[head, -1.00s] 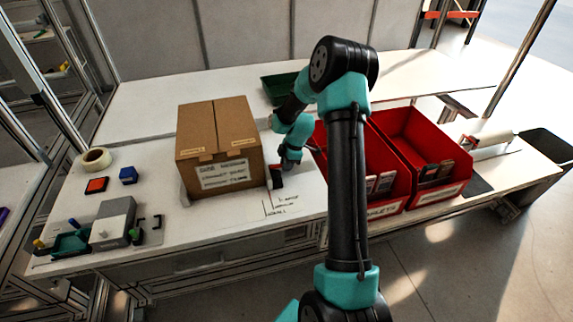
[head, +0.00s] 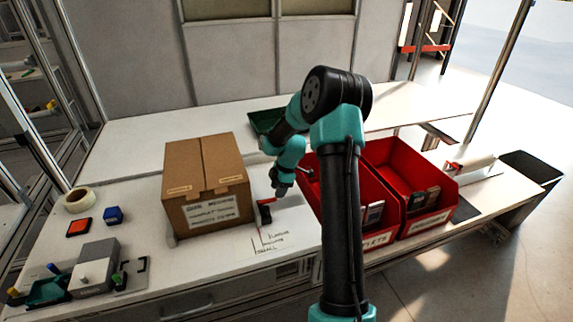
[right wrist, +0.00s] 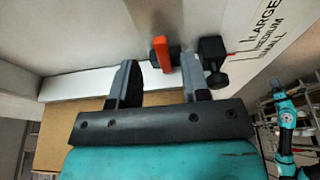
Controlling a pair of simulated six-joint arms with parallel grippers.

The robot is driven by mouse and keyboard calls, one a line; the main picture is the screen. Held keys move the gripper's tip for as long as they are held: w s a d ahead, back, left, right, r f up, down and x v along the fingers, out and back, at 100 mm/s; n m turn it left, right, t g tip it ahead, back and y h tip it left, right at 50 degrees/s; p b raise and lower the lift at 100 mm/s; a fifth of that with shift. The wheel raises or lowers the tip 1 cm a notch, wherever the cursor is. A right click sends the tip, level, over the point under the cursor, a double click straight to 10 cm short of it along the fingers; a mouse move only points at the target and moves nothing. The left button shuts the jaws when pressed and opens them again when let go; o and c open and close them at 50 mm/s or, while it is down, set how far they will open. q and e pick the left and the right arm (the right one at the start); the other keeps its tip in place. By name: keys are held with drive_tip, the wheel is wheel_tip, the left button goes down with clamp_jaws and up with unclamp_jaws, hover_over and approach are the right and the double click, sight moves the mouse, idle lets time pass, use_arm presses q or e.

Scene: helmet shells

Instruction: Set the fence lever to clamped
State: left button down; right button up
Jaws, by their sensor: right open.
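The fence lever, an orange-red piece (right wrist: 161,52), stands beyond and between my right fingertips in the right wrist view. Beside it is a black block with a round black knob (right wrist: 215,62). In the head view the lever (head: 264,202) shows small and red, just right of the cardboard box (head: 205,190). My right gripper (right wrist: 160,76) is open, with a finger to each side of the lever; touching cannot be told. In the head view the right gripper (head: 281,190) is close above and right of the lever. I cannot make out my left gripper in either view.
A printed size label (right wrist: 262,40) lies beside the knob. Two red bins (head: 350,190) stand to the right, and a green tray (head: 265,120) is behind. A grey block fixture (head: 95,265) is at the left. The bench behind the box is clear.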

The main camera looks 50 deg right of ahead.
drive_tip(key=v, duration=1.2)
drive_tip(key=shift+w, duration=0.1)
